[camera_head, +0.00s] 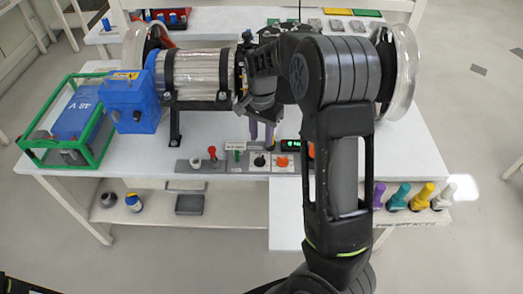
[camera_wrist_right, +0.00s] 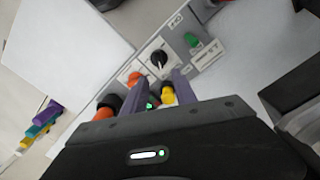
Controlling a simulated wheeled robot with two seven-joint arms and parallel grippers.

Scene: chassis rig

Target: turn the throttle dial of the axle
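A black dial (camera_head: 259,161) with a light mark sits on a white plate of the control panel at the table's front edge. I take it for the throttle dial; its label is too small to read. It also shows in the right wrist view (camera_wrist_right: 158,58), just beyond the fingertips. My right gripper (camera_head: 262,141) hangs above and behind the dial in the head view, its two purple fingers apart and nothing held between them. The fingers also show in the wrist view (camera_wrist_right: 160,78). The axle (camera_head: 200,72) lies behind, partly hidden by my right arm. My left gripper is out of view.
An orange knob (camera_head: 282,161) sits right beside the dial, with a green display (camera_head: 293,146) behind it. A green switch (camera_head: 237,155) and a red-topped lever (camera_head: 212,152) stand left. A blue box (camera_head: 132,102) and green frame (camera_head: 70,165) occupy the table's left.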

